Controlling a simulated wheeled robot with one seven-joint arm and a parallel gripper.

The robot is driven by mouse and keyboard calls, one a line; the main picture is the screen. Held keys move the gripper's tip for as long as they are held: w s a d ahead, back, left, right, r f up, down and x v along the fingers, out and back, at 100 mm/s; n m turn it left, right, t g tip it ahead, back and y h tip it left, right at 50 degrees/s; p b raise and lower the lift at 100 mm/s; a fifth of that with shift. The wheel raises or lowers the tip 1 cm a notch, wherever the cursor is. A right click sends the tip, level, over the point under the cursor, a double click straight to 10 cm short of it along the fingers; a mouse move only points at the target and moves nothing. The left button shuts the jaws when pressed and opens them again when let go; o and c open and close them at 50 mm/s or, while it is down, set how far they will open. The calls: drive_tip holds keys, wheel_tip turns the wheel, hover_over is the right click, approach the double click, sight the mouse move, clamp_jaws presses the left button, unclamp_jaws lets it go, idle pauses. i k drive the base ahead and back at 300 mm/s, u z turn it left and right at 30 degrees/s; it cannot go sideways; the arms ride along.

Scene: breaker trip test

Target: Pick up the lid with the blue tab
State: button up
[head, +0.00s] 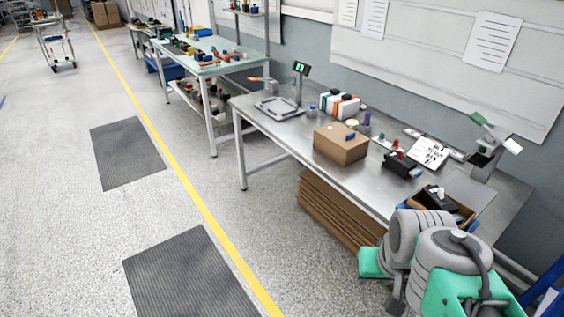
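A brown cardboard box (336,150) stands on the grey metal workbench (385,185), near its front edge. A small blue piece (350,135), which looks like a tab, sits on the box's top, toward the right side. The top (340,138) looks closed, but I cannot make out a lid seam at this size. My arm's grey and green links fill the lower right corner, in front of the bench's near end. My gripper's fingers do not show. Nothing of mine touches the box.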

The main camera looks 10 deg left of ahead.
sight(344, 146)
drive_tip(key=u, duration=0.9)
drive_tip(key=i, duration=2.1)
drive_tip(key=z, duration=0.3)
